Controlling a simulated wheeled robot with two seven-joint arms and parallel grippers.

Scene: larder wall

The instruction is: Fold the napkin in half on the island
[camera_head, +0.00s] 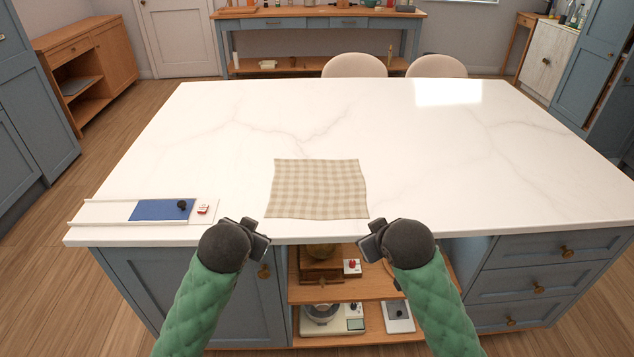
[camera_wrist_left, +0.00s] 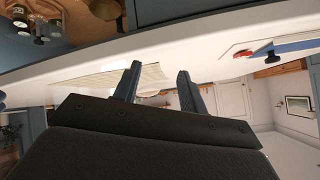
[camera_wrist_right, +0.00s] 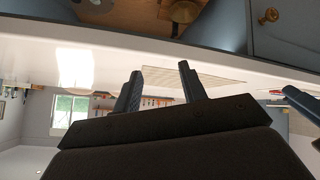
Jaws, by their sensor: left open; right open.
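A beige and white checked napkin (camera_head: 318,188) lies flat and unfolded on the white marble island (camera_head: 440,150), close to its front edge. It also shows as a thin sliver in the left wrist view (camera_wrist_left: 152,74) and the right wrist view (camera_wrist_right: 200,78). My left gripper (camera_head: 262,235) is at the island's front edge, just off the napkin's near left corner. It is open and empty. My right gripper (camera_head: 370,238) is at the front edge near the napkin's near right corner, open and empty. Neither gripper visibly touches the napkin.
A pale tray (camera_head: 105,212) with a blue panel (camera_head: 160,210) and a small red-and-white item (camera_head: 204,209) is left of the napkin. The island top behind and right is clear. Below are open shelves (camera_head: 345,290) and drawers (camera_head: 540,287). Two chairs (camera_head: 355,66) stand behind.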

